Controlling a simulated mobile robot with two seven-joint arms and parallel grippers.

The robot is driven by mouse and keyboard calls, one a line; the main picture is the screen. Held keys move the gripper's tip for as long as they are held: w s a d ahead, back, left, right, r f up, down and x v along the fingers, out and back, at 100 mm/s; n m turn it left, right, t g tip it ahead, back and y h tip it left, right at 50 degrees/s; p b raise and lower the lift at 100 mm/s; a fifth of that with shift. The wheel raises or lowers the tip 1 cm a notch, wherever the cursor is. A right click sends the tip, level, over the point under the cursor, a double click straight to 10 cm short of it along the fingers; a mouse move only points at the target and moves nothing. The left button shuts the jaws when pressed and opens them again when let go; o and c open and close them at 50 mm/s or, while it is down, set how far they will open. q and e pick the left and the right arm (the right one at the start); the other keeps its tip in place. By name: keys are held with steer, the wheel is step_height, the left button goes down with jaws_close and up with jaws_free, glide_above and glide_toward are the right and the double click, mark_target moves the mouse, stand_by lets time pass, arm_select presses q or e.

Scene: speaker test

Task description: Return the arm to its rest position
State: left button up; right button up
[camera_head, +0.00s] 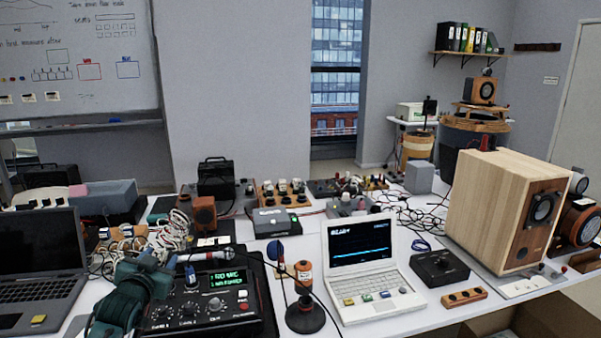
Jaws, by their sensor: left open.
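My left gripper (160,270), dark teal, shows at the lower left, its arm coming up from the bottom edge. It is open, and I see nothing held in it. It is over or just beside the left edge of a black control box (215,305) with a lit green display; the exact gap is hard to tell. Its fingertips are small and partly lost against the box and the cables behind. My right gripper is not in view.
A dark laptop (40,255) is left of my arm. White cables (170,235) lie behind it. Right of the box stand an orange-and-black tool (304,290), a white laptop (362,255) and a large wooden speaker (490,210). The table is crowded.

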arm_select(q)
steer(key=s+d+f+m+g+h, duration=0.1)
steer(key=s+d+f+g+h, duration=0.1)
steer(key=s+d+f, duration=0.55)
steer(key=s+d+f+g+h, duration=0.1)
steer(key=s+d+f, duration=0.3)
steer(key=s+f, duration=0.6)
steer(key=s+d+f+g, duration=0.1)
steer(key=s+d, duration=0.2)
steer(key=s, duration=0.6)
steer(key=s+d+f+n+g+h, duration=0.1)
steer(key=s+d, duration=0.3)
steer(key=s, duration=0.6)
steer(key=shift+s+f+g+h, duration=0.3)
steer(key=shift+f+g, duration=0.1)
steer(key=shift+f, duration=0.3)
steer(key=shift+c, duration=0.4)
